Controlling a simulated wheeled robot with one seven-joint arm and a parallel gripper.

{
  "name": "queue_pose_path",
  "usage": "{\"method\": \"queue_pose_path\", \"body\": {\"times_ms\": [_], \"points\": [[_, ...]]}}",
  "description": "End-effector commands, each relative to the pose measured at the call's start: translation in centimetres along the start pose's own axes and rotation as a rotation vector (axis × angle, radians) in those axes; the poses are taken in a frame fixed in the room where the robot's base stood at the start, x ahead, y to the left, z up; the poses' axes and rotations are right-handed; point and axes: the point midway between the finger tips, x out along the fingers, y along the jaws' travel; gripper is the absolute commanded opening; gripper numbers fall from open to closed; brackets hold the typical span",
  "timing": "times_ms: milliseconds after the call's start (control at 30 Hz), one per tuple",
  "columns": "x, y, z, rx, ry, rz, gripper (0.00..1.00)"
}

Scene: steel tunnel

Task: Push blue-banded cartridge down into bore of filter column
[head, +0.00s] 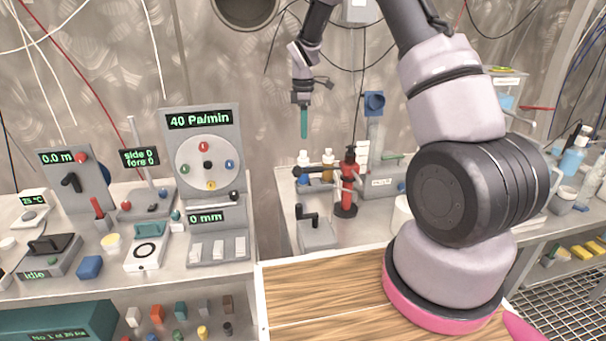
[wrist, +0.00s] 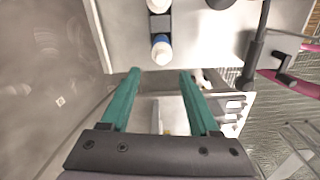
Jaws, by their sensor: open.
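My gripper (head: 304,122) hangs with its teal fingers pointing down, high above the back of the middle bench. In the wrist view my gripper (wrist: 160,74) is open, with nothing between its fingers. A small white bottle-like piece with a blue band (wrist: 161,50) shows just beyond the fingertips, apart from them; it may be the cartridge. In the head view a white and blue piece (head: 303,160) stands below my gripper. I cannot tell for sure which thing is the filter column; a grey upright with a blue head (head: 374,104) stands to the right. No bore shows clearly.
A red and black stand (head: 347,182) and a grey box with a black handle (head: 316,232) stand on the middle bench. An amber bottle (head: 328,163) is beside the white one. A tall gauge panel (head: 203,155) stands left.

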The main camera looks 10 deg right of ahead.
Motion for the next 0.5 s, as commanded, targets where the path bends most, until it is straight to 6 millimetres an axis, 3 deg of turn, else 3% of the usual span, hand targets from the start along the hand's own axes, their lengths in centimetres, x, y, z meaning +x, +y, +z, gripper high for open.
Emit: {"method": "queue_pose_path", "body": {"times_ms": [500], "points": [[6.3, -0.5, -0.3, 0.001, -0.001, -0.002, 0.62]]}}
